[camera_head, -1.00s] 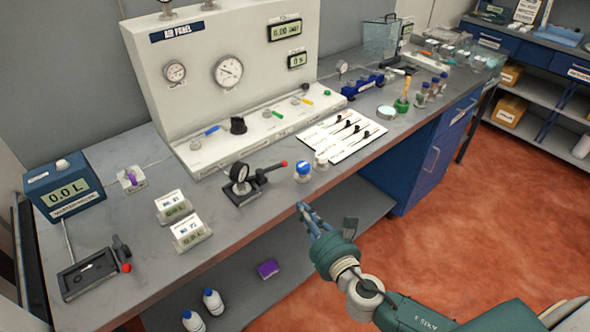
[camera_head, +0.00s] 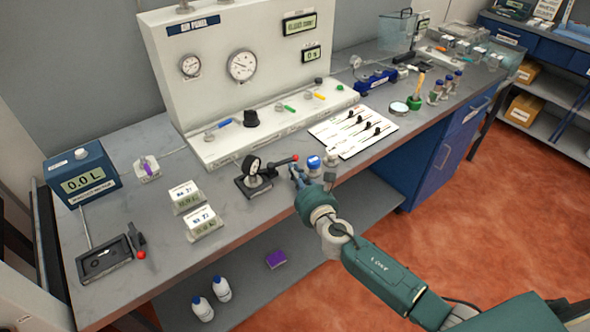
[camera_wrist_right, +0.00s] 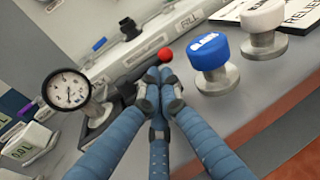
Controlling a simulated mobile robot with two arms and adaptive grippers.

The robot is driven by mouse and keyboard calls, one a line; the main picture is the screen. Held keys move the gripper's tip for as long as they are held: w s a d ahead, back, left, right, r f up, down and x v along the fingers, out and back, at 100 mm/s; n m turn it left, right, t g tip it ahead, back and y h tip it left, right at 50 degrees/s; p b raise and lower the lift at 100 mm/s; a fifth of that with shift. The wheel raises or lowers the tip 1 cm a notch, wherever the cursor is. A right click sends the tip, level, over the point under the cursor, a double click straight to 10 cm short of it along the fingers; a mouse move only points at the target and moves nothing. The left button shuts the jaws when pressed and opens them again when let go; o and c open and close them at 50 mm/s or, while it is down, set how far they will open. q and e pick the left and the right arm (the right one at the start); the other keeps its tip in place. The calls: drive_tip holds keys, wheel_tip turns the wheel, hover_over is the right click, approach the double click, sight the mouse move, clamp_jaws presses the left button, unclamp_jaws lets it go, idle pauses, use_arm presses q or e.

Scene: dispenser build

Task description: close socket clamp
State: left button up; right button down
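A clamp with a round gauge (camera_head: 253,165) and a black lever ending in a red ball (camera_head: 295,157) stands near the bench's front edge. The gauge (camera_wrist_right: 66,90) and red ball (camera_wrist_right: 165,54) also show in the right wrist view. My right gripper (camera_head: 297,171) is at the lever's ball end, with its fingertips (camera_wrist_right: 154,76) drawn together just short of the ball. I cannot tell whether they touch the lever; the fingers hide part of it. A second black clamp with a red ball (camera_head: 141,255) lies at the front left. My left gripper is not in view.
A blue-capped fitting (camera_head: 314,163) and a white-capped fitting (camera_wrist_right: 264,22) stand close to the right of my gripper. The air panel (camera_head: 215,60) rises behind. Two small label stands (camera_head: 203,222) are left of the gauge clamp. The floor in front is open.

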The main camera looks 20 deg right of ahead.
drive_tip(key=shift+w, duration=0.1)
drive_tip(key=shift+w+d+n+y+b, duration=0.35)
drive_tip(key=shift+n+y+b, duration=0.25)
drive_tip(key=shift+y+b, duration=0.1)
drive_tip(key=shift+w, duration=0.4)
drive_tip(key=shift+w+d, duration=0.2)
drive_tip(key=shift+w, duration=0.2)
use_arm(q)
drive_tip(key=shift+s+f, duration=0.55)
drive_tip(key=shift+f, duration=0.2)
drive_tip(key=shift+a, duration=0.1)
use_arm(e)
drive_tip(key=shift+s, duration=0.1)
